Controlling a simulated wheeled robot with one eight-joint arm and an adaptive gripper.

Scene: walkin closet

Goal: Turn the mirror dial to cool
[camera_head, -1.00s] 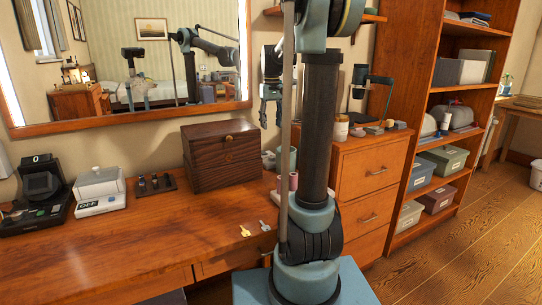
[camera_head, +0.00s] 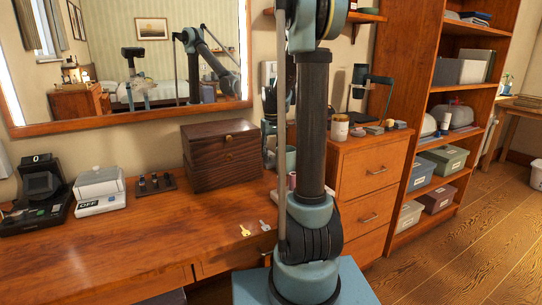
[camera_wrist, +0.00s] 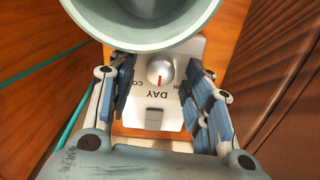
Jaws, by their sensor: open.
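The mirror dial (camera_wrist: 160,70) shows in the wrist view as a round pale knob on a white panel (camera_wrist: 153,120). Its red pointer line faces the word DAY; CO shows on the left, and the right label is partly covered by a finger. My gripper (camera_wrist: 160,88) is open, with blue-padded fingers on either side of the panel and nothing between them that I can see gripped. Contact with the knob cannot be told. In the head view my gripper (camera_head: 268,152) is low beside the wooden box, partly behind my arm; the dial is hidden there.
A pale green cup (camera_wrist: 145,38) hangs over the top of the wrist view, close to the dial. A dark wooden box (camera_head: 222,155) stands left of my gripper. Keys (camera_head: 245,231) lie on the desk (camera_head: 150,235). The mirror (camera_head: 125,60) is behind. The desk's front is mostly clear.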

